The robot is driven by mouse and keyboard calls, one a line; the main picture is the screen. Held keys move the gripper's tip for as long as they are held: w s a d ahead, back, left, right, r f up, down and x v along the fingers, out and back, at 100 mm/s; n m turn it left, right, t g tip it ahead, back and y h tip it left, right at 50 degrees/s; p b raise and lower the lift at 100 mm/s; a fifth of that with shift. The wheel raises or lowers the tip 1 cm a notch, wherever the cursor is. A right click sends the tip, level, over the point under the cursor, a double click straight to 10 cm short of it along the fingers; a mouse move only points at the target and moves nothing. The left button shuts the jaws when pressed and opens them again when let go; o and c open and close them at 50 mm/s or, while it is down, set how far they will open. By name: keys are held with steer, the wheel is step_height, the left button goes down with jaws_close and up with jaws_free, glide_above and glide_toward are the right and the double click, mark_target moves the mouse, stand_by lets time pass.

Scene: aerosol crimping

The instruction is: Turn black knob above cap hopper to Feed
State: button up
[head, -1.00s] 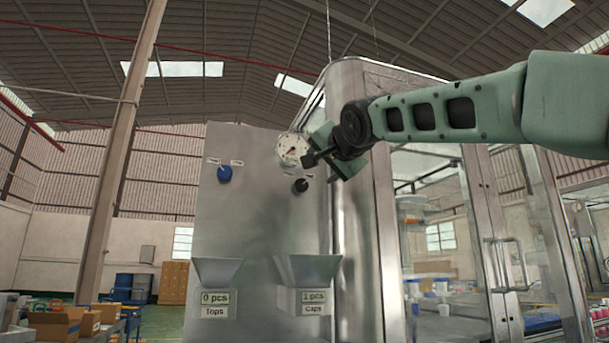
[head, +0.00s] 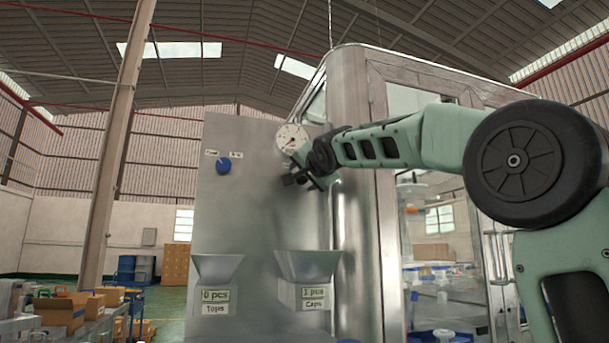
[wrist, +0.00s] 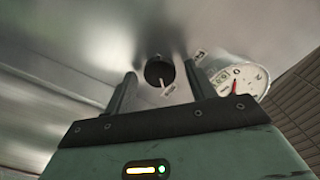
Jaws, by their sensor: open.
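The black knob (wrist: 158,72) is on the metal panel, in the wrist view between the two fingers of my gripper (wrist: 160,68). A pale mark shows at its lower edge, with small white labels close by, too small to read. My gripper is open, one finger on each side of the knob; I cannot tell whether they touch it. In the head view my gripper (head: 305,180) is at the panel above the cap hopper (head: 308,264), labelled "Caps", and hides the knob.
A round gauge (head: 291,139) sits just above my gripper; it also shows in the wrist view (wrist: 240,80). A blue knob (head: 223,166) is on the panel's left, above the "Tops" hopper (head: 217,267). A glass-doored metal cabinet stands to the right.

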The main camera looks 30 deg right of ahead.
steer(key=c, duration=1)
steer(key=shift+o, duration=0.2)
steer(key=shift+n, duration=0.4)
steer(key=n, duration=0.3)
steer(key=shift+n+b, duration=0.3)
steer(key=shift+n, duration=0.1)
steer(key=n, duration=0.4)
steer(key=shift+a+r+n, duration=0.1)
steer(key=shift+n, duration=0.2)
steer(key=n+p, duration=0.1)
steer(key=n, duration=0.7)
steer(key=shift+a+n+p, duration=0.1)
steer(key=shift+n+p, duration=0.2)
steer(key=shift+p, duration=0.05)
